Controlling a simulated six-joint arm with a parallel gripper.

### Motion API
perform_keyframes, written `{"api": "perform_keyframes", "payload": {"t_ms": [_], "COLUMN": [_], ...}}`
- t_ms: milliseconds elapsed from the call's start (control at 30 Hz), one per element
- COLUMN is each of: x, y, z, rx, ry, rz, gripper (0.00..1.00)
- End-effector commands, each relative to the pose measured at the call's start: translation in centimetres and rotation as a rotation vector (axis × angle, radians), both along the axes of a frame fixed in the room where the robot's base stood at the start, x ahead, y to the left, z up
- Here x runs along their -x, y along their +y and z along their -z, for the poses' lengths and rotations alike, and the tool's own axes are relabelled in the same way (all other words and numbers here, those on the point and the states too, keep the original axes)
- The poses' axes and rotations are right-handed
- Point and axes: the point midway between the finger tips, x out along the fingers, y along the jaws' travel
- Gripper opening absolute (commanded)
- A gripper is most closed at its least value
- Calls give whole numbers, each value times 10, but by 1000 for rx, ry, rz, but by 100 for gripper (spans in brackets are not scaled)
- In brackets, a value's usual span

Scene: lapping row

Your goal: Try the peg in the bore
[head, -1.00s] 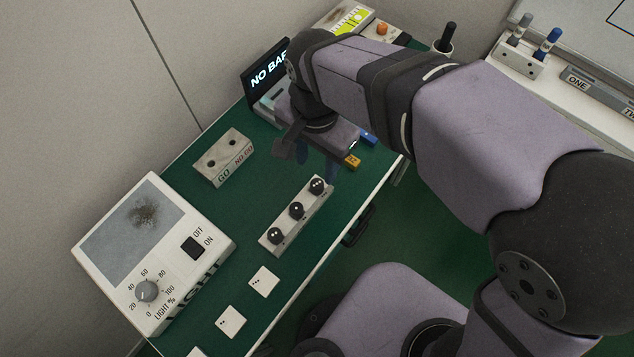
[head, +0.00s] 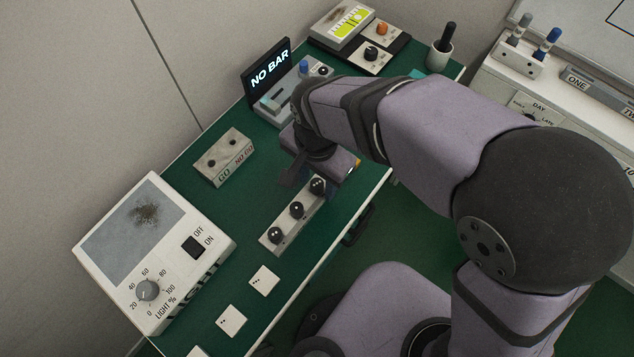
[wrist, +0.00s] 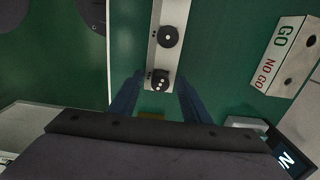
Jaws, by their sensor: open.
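A pale rack (head: 288,228) on the green bench holds three black round-headed pegs with white dots: a near one (head: 275,235), a middle one (head: 297,209) and a far one (head: 317,185). My gripper (wrist: 158,100) is open above the far end of the rack. In the wrist view the end peg (wrist: 161,82) with several dots shows between the blue fingers, with no contact visible. The peg beside it (wrist: 168,36) lies further ahead. A grey gauge block (head: 224,160) marked GO and NO GO has two dark bores; it also shows at right in the wrist view (wrist: 280,45).
A light box (head: 130,245) stands at the left and a NO BAR display (head: 267,72) behind my gripper. Dotted white cards (head: 264,281) lie near the front. A cup (head: 440,55) stands at the back right. Green bench is clear between the rack and block.

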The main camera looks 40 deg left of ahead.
Motion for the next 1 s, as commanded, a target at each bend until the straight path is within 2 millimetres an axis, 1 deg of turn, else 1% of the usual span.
{"api": "perform_keyframes", "payload": {"t_ms": [67, 100, 267, 300, 533, 667, 767, 1000], "x": [0, 0, 0, 0, 0, 0, 0, -1], "y": [0, 0, 0, 0, 0, 0, 1, 1], "z": [0, 0, 0, 0, -1, -5, -15, -53], "rx": [0, 0, 0, 0, 0, -2, -2, -6], "ry": [0, 0, 0, 0, 0, -1, -1, -2], "rz": [0, 0, 0, 0, 0, 0, 0, 0], "gripper": [43, 41, 3, 0, 0, 0, 0, 0]}}
